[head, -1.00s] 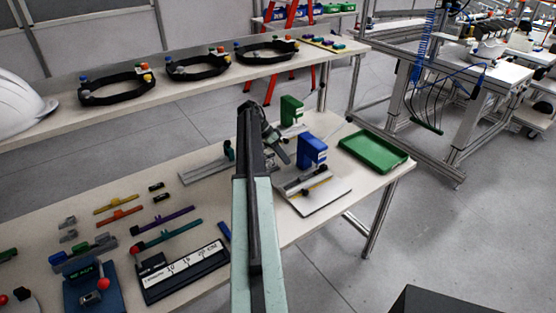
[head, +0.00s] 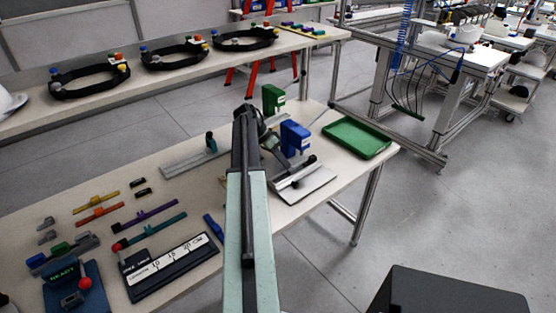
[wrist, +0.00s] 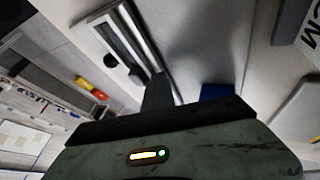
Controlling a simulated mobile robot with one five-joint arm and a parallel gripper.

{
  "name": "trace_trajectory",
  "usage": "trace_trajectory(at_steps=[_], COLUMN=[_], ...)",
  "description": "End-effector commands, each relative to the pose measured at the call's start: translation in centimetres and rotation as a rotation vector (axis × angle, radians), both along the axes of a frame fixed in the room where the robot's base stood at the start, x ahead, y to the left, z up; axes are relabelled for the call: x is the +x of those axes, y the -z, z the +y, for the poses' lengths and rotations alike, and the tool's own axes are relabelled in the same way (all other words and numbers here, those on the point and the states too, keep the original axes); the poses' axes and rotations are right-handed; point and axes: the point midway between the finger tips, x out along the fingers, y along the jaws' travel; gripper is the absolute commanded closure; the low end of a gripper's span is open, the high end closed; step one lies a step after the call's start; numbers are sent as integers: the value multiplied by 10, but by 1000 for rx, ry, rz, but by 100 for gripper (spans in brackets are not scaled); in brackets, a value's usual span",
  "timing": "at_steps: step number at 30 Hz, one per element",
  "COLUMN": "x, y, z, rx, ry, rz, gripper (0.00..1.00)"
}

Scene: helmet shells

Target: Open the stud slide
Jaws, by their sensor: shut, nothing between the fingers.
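A pale plate fixture (head: 312,190) near the table's right end carries a metal slide (head: 292,176) with a black knob (head: 310,160); I cannot tell for sure that this is the stud slide. A blue block (head: 295,138) stands just behind it. My arm reaches over the table, its end left of the blue block and hiding part of the fixture. In the wrist view my gripper (wrist: 157,92) is shut and empty, its dark finger beside a metal rail (wrist: 128,38) with a dark round knob (wrist: 107,60). I cannot tell whether they touch.
A green block (head: 272,98) and a green tray (head: 357,138) stand near the right end. A grey rail (head: 190,162) with a dark knob lies left of my arm. Several coloured bars and a scale board (head: 170,262) are at front left. Headbands (head: 90,78) sit on the back shelf.

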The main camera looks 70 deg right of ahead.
Motion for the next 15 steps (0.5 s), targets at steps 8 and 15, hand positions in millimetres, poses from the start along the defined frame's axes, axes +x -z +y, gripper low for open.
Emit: trace_trajectory(at_steps=[8,15], x=[-41,-40], y=[0,0], z=[27,25], rx=[-1,-1], ry=[1,1], rz=[1,1], gripper=[100,100])
